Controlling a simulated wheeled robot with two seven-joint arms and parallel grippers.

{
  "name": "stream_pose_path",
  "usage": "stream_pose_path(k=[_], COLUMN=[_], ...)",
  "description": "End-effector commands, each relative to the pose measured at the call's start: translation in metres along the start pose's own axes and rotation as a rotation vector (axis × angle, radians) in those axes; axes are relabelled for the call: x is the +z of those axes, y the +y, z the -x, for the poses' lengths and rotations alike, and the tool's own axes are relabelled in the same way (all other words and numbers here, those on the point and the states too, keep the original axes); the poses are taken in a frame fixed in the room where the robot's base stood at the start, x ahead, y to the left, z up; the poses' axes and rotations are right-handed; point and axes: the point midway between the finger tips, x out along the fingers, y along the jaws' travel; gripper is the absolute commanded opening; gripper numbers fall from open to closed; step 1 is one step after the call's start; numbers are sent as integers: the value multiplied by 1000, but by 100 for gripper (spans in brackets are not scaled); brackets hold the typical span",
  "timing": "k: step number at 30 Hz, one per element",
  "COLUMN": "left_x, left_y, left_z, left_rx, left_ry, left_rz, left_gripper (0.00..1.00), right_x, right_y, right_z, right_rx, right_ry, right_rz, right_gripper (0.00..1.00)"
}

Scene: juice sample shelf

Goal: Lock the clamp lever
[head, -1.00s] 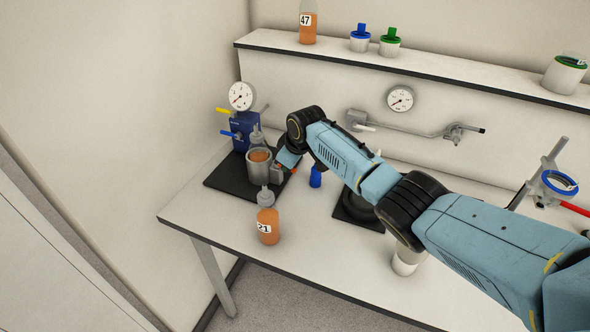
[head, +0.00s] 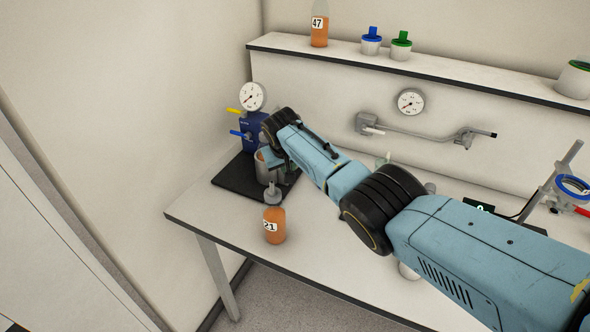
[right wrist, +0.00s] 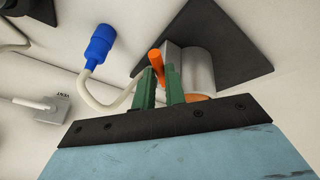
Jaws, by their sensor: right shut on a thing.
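A metal cup (head: 262,170) stands on a black base plate (head: 232,181) at the left of the bench, in front of a blue unit with a gauge. It also shows in the right wrist view (right wrist: 199,72). The orange clamp lever (right wrist: 156,60) shows beside the cup in the right wrist view, between the green fingers of my right gripper (right wrist: 161,82). The gripper is shut on it; the exact contact is partly hidden by the fingers. In the head view my arm hides the lever and most of the cup. My left gripper is not in view.
A bottle marked 21 (head: 274,225) with orange liquid stands near the bench's front edge. A blue connector (right wrist: 101,43) on a pale hose and a grey VENT box (right wrist: 52,110) are beside the fingers. A wall pipe (head: 420,134) and a shelf (head: 440,72) run behind.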

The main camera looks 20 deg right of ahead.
Motion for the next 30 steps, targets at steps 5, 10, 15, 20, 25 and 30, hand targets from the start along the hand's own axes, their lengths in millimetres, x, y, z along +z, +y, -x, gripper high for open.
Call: stream_pose_path(k=[5, 10, 15, 20, 25, 30], left_x=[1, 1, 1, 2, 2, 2], left_y=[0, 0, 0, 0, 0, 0], left_z=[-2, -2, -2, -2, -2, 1], left_rx=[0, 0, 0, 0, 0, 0], left_ry=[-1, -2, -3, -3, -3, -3], left_rz=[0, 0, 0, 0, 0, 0], left_gripper=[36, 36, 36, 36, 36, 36], right_x=[0, 0, 0, 0, -1, -1], right_y=[-3, -3, -3, -3, -3, -2], right_z=[0, 0, 0, 0, 0, 3], right_rx=[2, 2, 1, 1, 2, 1], right_ry=[-4, -4, -4, -3, -3, -2], right_rz=[-10, -10, -10, -9, -8, -8], right_gripper=[0, 0, 17, 34, 34, 34])
